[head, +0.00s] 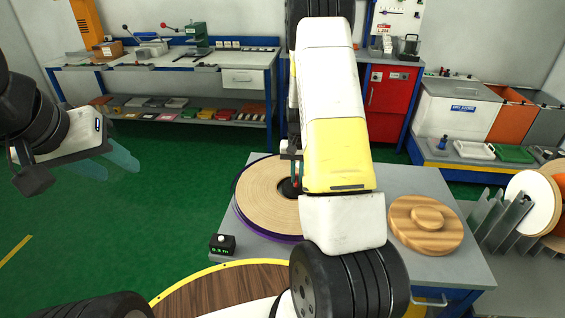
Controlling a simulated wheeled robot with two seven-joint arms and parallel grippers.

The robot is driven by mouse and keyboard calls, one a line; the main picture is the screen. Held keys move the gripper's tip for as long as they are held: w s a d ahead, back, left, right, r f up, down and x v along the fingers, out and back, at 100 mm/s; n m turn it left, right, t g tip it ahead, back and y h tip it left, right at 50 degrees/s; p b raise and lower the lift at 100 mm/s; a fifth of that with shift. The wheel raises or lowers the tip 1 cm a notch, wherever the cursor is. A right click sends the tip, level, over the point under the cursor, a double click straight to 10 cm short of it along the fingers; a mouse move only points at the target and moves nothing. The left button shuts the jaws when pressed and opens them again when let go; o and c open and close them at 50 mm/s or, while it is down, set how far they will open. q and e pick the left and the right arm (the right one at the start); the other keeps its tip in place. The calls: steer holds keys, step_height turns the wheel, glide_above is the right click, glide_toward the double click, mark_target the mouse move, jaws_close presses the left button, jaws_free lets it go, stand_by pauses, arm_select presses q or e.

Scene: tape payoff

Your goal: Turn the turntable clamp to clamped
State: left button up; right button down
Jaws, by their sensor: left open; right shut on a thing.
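The turntable carries a wide tan tape roll (262,198) with a purple edge, on the grey bench (400,182). A dark hub (287,188) shows at the roll's centre, partly behind my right arm. My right gripper (297,165) is mostly hidden behind that arm; a bit of it shows over the roll near the hub. It is shut, apparently on the turntable clamp, but the grip and the clamp's position are hidden. My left gripper (113,163) is open and empty at the left, over the green floor, well apart from the bench.
A black box with a white knob (222,243) stands at the bench's front left corner. A round wooden piece (427,224) lies right of my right arm. A yellow-rimmed wooden top (210,291) is in front. Reels (530,203) stand at the right. Green floor is clear at the left.

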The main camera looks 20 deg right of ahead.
mark_target(297, 178)
steer(key=shift+m, duration=0.5)
steer(key=c, duration=1.5)
jaws_free()
steer(key=shift+r, duration=3.95)
